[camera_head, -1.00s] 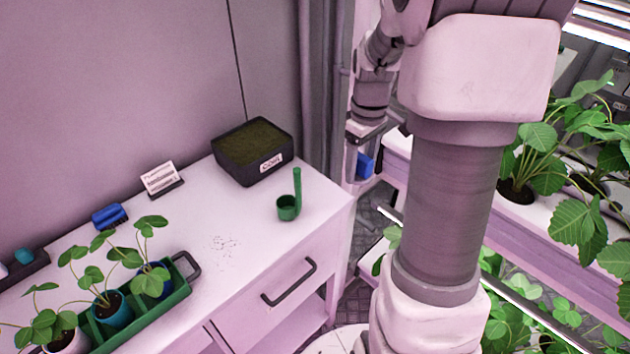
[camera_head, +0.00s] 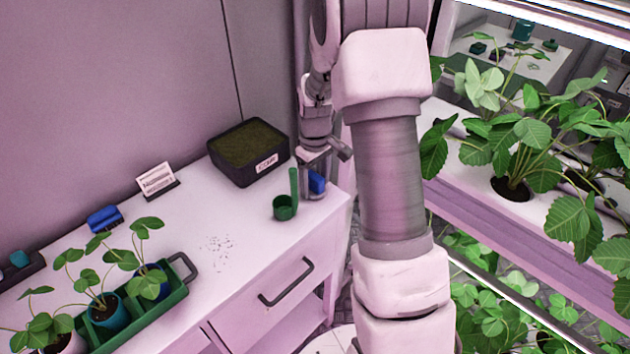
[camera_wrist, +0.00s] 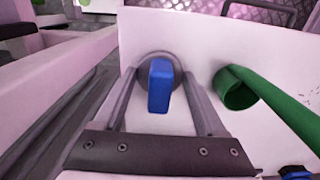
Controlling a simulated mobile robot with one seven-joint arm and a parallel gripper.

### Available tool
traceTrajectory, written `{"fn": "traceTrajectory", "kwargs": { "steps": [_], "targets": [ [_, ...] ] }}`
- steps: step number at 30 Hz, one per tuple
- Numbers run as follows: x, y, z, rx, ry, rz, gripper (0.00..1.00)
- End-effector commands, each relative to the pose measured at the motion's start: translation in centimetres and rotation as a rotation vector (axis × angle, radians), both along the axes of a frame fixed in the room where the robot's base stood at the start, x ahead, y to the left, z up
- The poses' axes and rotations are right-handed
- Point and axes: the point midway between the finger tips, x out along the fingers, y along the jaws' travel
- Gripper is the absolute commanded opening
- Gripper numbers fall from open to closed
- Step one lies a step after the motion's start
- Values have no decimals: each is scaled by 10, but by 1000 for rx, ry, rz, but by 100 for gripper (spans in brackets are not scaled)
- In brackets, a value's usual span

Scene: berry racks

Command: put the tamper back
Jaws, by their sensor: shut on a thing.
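The tamper (camera_wrist: 160,88) shows in the wrist view as a blue block-shaped handle with a grey round part behind it. My gripper (camera_wrist: 163,78) has a finger on each side of it and is shut on it. In the head view my gripper (camera_head: 314,168) is at the right end of the white table (camera_head: 240,265), with the blue tamper (camera_head: 317,182) at its tip. It is right of the green scoop (camera_head: 285,206). I cannot tell whether the tamper touches the table top.
A dark soil box (camera_head: 248,152) stands behind the scoop. A white label card (camera_head: 157,178), a blue item (camera_head: 104,217) and a green tray (camera_head: 174,300) of potted plants are further left. A plant rack (camera_head: 520,235) stands to the right. The table's middle is mostly clear, with dark specks.

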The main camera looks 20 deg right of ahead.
Motion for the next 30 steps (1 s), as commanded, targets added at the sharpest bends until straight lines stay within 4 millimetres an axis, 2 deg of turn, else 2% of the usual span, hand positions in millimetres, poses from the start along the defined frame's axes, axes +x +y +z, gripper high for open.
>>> {"fn": "traceTrajectory", "kwargs": {
  "steps": [8,9,12,19,23,26,30],
  "targets": [
    [0,0,-3,-1,-1,0,13],
    [0,0,-1,-1,-1,0,81],
    [0,0,-1,-1,-1,0,99],
    [0,0,-1,-1,-1,0,100],
    [1,0,6,-1,-4,0,100],
    [2,0,22,-1,-7,1,100],
    [2,0,53,-2,-7,1,100]
  ]
}}
